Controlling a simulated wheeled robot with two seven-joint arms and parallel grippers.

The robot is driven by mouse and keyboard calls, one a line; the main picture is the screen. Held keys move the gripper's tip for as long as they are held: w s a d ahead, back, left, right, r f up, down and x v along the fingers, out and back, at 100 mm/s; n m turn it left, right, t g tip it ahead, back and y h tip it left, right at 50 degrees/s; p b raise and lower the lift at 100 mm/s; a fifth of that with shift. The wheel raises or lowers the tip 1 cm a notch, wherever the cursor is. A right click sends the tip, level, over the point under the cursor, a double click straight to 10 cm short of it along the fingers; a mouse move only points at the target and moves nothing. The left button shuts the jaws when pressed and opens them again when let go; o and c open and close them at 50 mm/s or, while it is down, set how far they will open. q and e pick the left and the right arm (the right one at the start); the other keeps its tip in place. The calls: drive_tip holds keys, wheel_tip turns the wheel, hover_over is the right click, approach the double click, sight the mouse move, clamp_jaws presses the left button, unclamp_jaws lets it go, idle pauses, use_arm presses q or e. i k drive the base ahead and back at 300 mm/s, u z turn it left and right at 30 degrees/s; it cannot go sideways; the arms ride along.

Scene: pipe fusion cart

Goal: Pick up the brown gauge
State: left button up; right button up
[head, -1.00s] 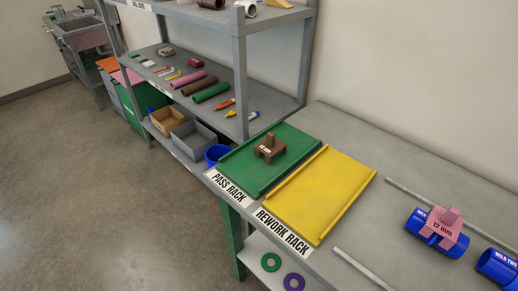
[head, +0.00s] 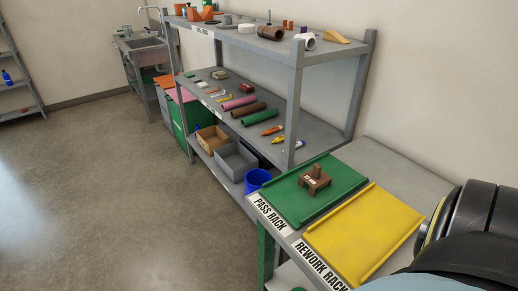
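The brown gauge (head: 315,180) stands on the green pass rack tray (head: 290,205) at the near end of the bench. It is a small block with a post on top and a white label on its front. Nothing touches it except the tray. Part of my own arm fills the lower right corner, close to the camera. Neither gripper's fingers show in the head view.
The empty yellow rework rack tray (head: 365,235) lies beside the green one. A grey shelf unit (head: 285,110) behind holds pipes, markers and small parts. A blue bucket (head: 257,181) and a grey bin (head: 236,160) sit low. Open floor lies at left.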

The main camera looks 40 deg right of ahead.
sight(316, 179)
drive_tip(key=u, duration=0.15)
drive_tip(key=i, duration=1.7)
drive_tip(key=z, duration=4.05)
drive_tip(key=i, duration=0.5)
drive_tip(key=u, duration=0.1)
